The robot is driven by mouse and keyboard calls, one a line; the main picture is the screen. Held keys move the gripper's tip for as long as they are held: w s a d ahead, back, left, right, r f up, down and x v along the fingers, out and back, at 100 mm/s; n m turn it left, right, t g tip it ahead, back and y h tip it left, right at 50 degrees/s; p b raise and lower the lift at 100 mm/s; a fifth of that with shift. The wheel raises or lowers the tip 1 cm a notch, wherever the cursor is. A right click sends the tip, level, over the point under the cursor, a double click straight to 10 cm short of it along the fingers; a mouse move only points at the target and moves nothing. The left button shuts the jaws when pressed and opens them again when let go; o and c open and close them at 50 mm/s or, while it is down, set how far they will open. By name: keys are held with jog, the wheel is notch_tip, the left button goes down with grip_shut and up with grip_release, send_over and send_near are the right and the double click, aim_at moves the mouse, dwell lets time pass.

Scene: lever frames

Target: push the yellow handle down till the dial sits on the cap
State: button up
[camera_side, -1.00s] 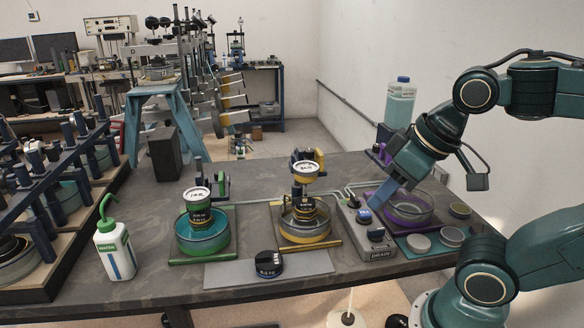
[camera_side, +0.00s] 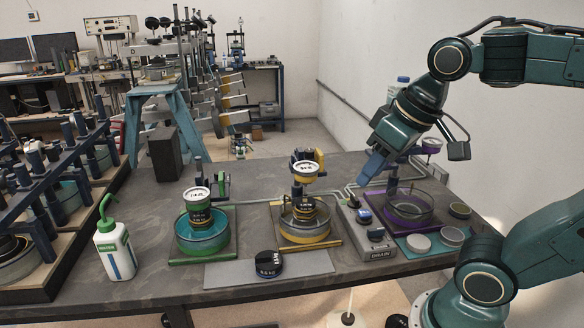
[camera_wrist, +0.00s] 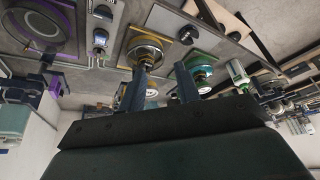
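The yellow station stands mid-table, with a yellow-rimmed dish (camera_side: 306,231) under it. Its white-faced dial (camera_side: 305,169) has a yellow rim and sits above a dark stack with yellow bands (camera_side: 303,211). A gap shows between dial and stack. I cannot pick out the cap for sure. A yellow part, likely the handle (camera_side: 319,160), shows behind the dial. My gripper (camera_side: 371,169) is up and to the right of the station, apart from it. In the wrist view its two fingers (camera_wrist: 160,78) are spread with nothing clearly held; the yellow dish (camera_wrist: 144,52) lies beyond them.
The green station's dish (camera_side: 202,237) is to the left and the purple station's dish (camera_side: 409,211) to the right. A drain box (camera_side: 377,247), a black weight (camera_side: 268,264) and a water bottle (camera_side: 114,251) stand on the table.

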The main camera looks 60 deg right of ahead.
jog(key=w+d+r+m+g, duration=0.1)
jog(key=w+d+r+m, duration=0.15)
jog(key=w+r, duration=0.3)
jog(key=r+m+g, duration=0.2)
jog(key=m+g, duration=0.2)
jog(key=m, duration=0.2)
send_over(319, 152)
jog(key=shift+d+f+n, duration=0.15)
jog(key=shift+f+n, duration=0.05)
jog(key=shift+n, duration=0.05)
jog(key=shift+f, duration=0.15)
jog(key=shift+f, duration=6.75)
grip_shut()
